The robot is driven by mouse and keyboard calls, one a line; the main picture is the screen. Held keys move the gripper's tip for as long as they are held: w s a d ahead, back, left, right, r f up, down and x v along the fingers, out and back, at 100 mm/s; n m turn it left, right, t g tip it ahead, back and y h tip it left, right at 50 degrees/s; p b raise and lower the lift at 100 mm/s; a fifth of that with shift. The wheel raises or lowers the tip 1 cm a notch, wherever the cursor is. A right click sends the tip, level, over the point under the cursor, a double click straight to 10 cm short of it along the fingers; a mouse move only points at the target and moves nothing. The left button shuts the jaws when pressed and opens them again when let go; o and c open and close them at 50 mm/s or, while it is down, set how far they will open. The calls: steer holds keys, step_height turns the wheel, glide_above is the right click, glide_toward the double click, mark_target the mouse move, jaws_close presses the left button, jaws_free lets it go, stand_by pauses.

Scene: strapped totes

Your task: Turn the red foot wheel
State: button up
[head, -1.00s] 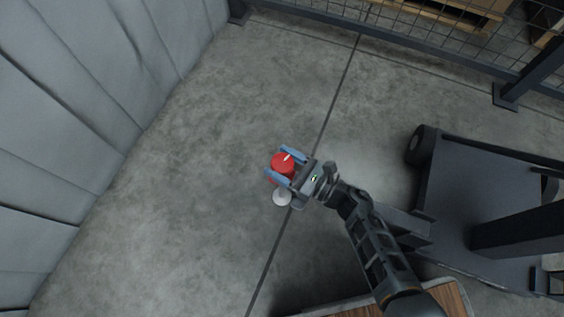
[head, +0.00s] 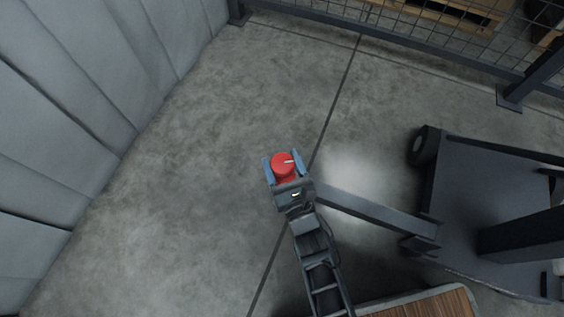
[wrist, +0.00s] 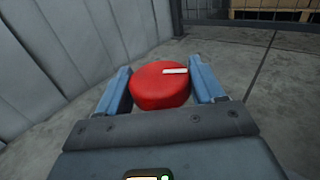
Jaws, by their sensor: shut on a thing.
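The red foot wheel (head: 283,166) stands above the concrete floor near the middle of the head view. A short white mark on its top points right. My gripper (head: 283,167) reaches it from below in the picture, with one blue finger on each side of the wheel. In the wrist view the red wheel (wrist: 160,88) sits between the two blue fingers (wrist: 161,86), its white mark pointing right. My gripper is shut on the wheel. What lies under the wheel is hidden by my gripper.
A grey bar (head: 375,213) runs from near the wheel to a dark wheeled cart (head: 480,190) at the right. A grey padded wall (head: 80,110) stands at the left. A mesh fence (head: 420,35) is at the back. A wooden top (head: 425,305) is at the bottom. Floor left of the wheel is clear.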

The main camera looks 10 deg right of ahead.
mark_target(280, 176)
steer(key=shift+w+m+h, duration=0.1)
steer(key=shift+m+h, duration=1.1)
steer(key=shift+h, duration=0.7)
steer(key=shift+m+h, duration=1.2)
steer(key=shift+h, duration=0.7)
steer(key=shift+m+g+h, duration=0.4)
steer(key=shift+h, duration=0.2)
steer(key=o, duration=1)
steer(key=shift+c, duration=0.2)
steer(key=shift+v, duration=4)
